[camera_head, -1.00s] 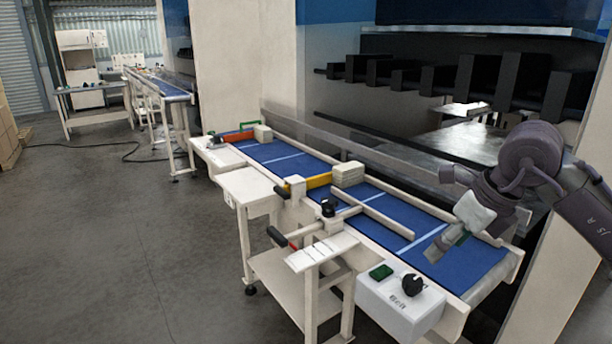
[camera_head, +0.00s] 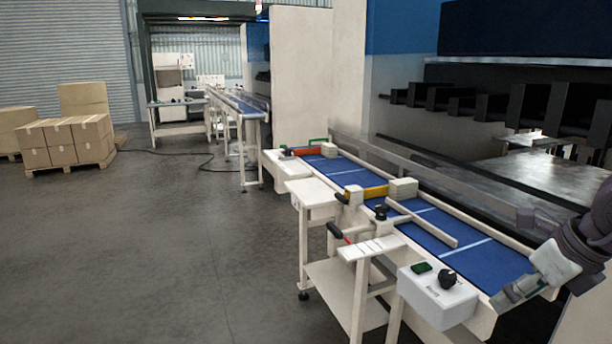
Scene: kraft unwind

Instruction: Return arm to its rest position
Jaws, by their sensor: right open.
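My right arm comes in at the right edge of the head view. Its gripper (camera_head: 512,294) is over the near right end of the blue conveyor belt (camera_head: 487,262). The gripper is open, and I see nothing between its fingers. My left gripper is not in view.
A white control box (camera_head: 437,297) with a black knob stands at the conveyor's near end. A yellow bar (camera_head: 366,192) and a light block (camera_head: 403,188) are farther along. Stacked cartons (camera_head: 65,140) on a pallet stand at far left. The grey floor (camera_head: 160,255) at left is clear.

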